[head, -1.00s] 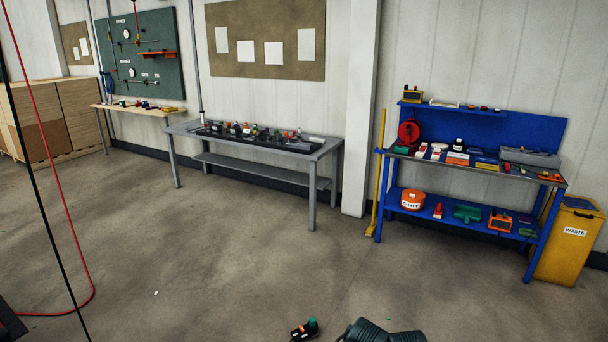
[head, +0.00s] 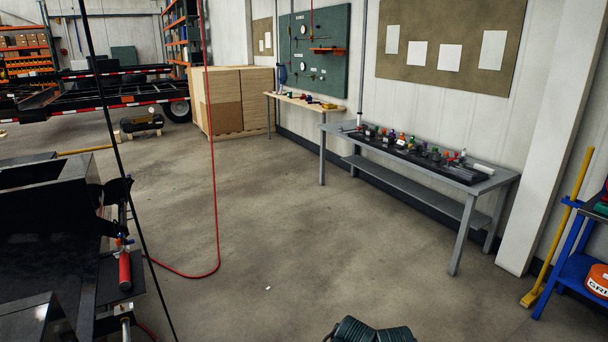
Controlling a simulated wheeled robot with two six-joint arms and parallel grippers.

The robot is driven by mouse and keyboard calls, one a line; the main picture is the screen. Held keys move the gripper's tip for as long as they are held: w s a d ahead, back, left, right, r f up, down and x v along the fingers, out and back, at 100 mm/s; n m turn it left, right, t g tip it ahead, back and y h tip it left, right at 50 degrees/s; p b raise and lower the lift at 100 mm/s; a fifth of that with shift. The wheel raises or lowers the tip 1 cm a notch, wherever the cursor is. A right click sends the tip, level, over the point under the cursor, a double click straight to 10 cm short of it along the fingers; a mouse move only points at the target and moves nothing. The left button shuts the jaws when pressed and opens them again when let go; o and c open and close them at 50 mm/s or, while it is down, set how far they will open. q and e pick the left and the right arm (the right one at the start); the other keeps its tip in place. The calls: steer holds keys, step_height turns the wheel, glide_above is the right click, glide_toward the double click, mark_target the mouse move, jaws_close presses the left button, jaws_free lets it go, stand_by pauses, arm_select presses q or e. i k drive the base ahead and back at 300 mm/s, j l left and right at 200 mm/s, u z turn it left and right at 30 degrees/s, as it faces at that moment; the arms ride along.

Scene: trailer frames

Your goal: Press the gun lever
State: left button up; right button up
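At the left edge, a red cylinder (head: 125,270) with dark fittings stands against a dark metal structure; it may be the gun, but it is small and I cannot make out a lever. A black bracket-like part (head: 117,192) sits above it. No gripper can be made out in the head view. A dark ridged shape (head: 368,330) at the bottom edge is cut off, and I cannot tell what it is.
The dark structure (head: 50,225) fills the left edge. A red hose (head: 213,150) and a black cable hang in front. A grey bench (head: 345,128) with fittings stands along the wall. A yellow-handled broom (head: 562,225) leans at right. The middle floor is open.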

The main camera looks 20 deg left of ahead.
mark_target(117, 253)
steer(key=i+j+u, duration=0.15)
steer(key=u, duration=0.3)
steer(key=i+u, duration=0.3)
steer(key=u, duration=0.15)
steer(key=i+u, duration=0.25)
steer(key=u, duration=0.2)
steer(key=i+l+u, duration=0.2)
steer(key=u, duration=0.25)
steer(key=i+l+u, duration=0.1)
steer(key=i+u, duration=0.15)
steer(key=i+z, duration=0.3)
steer(key=i, duration=0.55)
steer(key=i+j+z, duration=0.15)
steer(key=i+z, duration=0.2)
steer(key=i, duration=0.5)
